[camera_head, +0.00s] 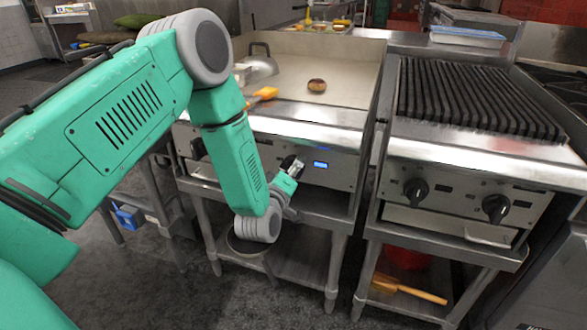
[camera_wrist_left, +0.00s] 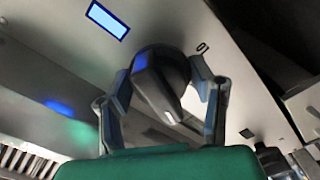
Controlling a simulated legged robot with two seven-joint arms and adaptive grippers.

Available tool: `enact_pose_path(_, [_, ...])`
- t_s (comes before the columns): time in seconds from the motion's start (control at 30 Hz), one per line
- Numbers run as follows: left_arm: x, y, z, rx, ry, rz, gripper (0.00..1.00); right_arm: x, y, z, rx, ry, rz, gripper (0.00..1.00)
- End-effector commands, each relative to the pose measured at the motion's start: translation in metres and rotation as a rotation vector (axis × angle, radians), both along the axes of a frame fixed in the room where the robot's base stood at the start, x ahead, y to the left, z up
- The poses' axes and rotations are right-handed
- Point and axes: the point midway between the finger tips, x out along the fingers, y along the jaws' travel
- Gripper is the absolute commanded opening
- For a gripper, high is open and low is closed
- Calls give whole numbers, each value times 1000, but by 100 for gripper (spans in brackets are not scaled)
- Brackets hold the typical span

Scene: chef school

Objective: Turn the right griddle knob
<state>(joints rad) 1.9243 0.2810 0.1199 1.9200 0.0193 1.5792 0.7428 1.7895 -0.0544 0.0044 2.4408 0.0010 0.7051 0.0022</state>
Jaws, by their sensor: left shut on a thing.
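The griddle (camera_head: 345,88) has a steel front panel with a lit blue display (camera_head: 320,165), which also shows in the left wrist view (camera_wrist_left: 107,19). My left gripper (camera_head: 291,166) is at the panel, just left of the display. In the left wrist view, the black right griddle knob (camera_wrist_left: 160,78) sits between the two fingers of my left gripper (camera_wrist_left: 163,95), which are closed on its sides. In the head view the gripper mostly hides this knob. Another dark griddle knob (camera_head: 198,149) shows at the panel's left, partly behind my arm. My right gripper is not in view.
A brown patty (camera_head: 317,85) and an orange-handled tool (camera_head: 262,94) lie on the griddle. A ribbed grill (camera_head: 475,98) with two black knobs (camera_head: 415,191) stands to the right. Steel shelves and legs are below the griddle.

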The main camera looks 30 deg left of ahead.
Motion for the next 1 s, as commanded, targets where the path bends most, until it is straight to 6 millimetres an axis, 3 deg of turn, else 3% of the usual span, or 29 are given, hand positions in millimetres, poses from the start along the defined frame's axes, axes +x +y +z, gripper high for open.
enact_pose_path(0.47, [1, -2, 0, 49, 12, -10, 21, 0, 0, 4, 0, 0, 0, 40])
enact_pose_path(1.0, [1, -2, 1, 473, 116, -10, 21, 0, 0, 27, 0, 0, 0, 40])
